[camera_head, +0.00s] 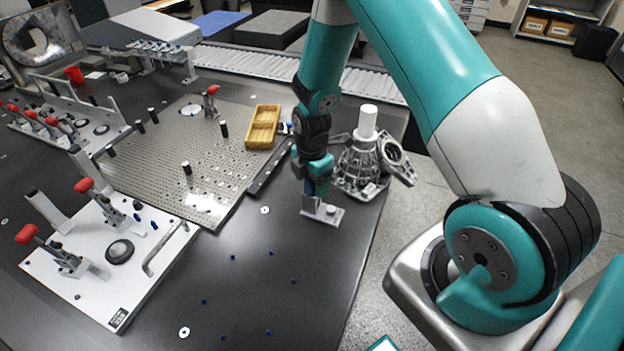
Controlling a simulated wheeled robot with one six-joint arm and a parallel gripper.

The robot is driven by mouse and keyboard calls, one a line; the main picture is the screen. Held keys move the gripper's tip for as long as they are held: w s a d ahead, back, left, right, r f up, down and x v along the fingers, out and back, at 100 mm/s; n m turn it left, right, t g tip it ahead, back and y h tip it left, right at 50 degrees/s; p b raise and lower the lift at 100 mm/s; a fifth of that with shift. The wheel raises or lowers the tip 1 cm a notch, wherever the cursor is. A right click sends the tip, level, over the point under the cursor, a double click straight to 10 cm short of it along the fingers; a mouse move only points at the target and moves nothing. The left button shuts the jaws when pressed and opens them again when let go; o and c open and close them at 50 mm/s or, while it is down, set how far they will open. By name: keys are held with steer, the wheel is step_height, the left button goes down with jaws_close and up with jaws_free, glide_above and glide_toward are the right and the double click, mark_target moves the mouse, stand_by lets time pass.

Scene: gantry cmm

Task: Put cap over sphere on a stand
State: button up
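My gripper (313,190) points down near the right edge of the dark table, at a small light-metal stand (318,212). A small round grey thing (331,210), possibly the sphere, is on the stand's right part. A blue part shows by the fingertips. The fingers are small and partly hidden by my wrist, so I cannot tell whether they are open or holding something. A white cylinder (367,121), possibly the cap, stands upright on top of a grey metal casting (360,162), right of and behind my gripper.
A white fixture plate (95,285) with red-handled clamps (85,186) lies at the front left. The dark table (262,285) is mostly clear in front of the stand.

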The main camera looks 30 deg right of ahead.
step_height(320, 180, up, 18)
steer(key=shift+f+b, duration=0.25)
steer(key=shift+b, duration=0.15)
stand_by(0.6)
